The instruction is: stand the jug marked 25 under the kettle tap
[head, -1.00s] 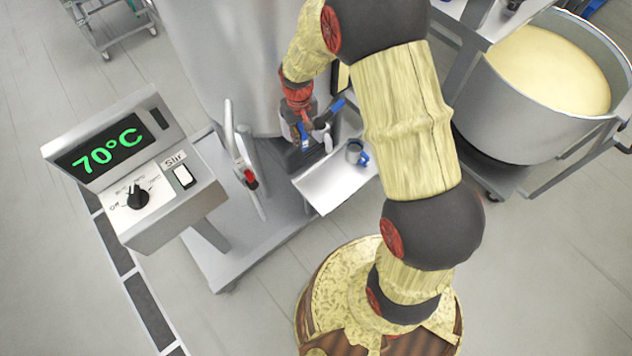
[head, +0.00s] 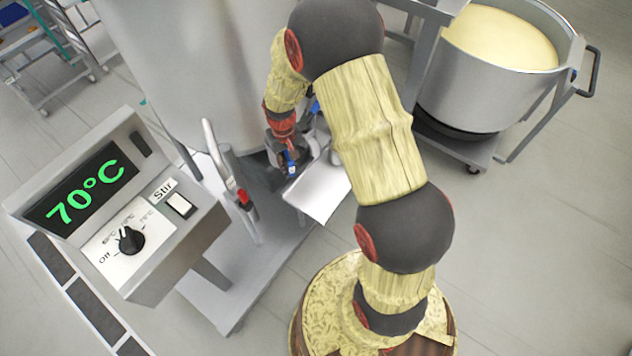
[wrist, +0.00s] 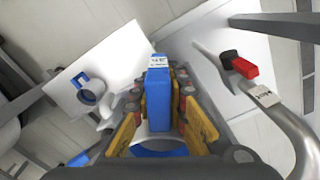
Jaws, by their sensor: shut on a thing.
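My gripper (wrist: 160,112) is shut on the blue handle of a jug (wrist: 158,92). A small white label on top of the handle is too small to read surely. Part of the jug's rim and blue inside shows below the handle, the rest hidden by my gripper. In the head view my gripper (head: 283,150) holds the jug beside the kettle (head: 195,65), above the tray's left side. A pale spout-like part, probably the tap (wrist: 106,112), shows left of my gripper in the wrist view. A second blue-handled jug (wrist: 90,92) stands on the tray, hidden in the head view.
The pale tray (head: 318,195) sticks out from the kettle's base. A lever with a red-and-black grip (head: 243,197) rises left of my gripper. The control box (head: 150,230) reads 70°C. A vat of pale yellow stuff (head: 500,38) stands back right.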

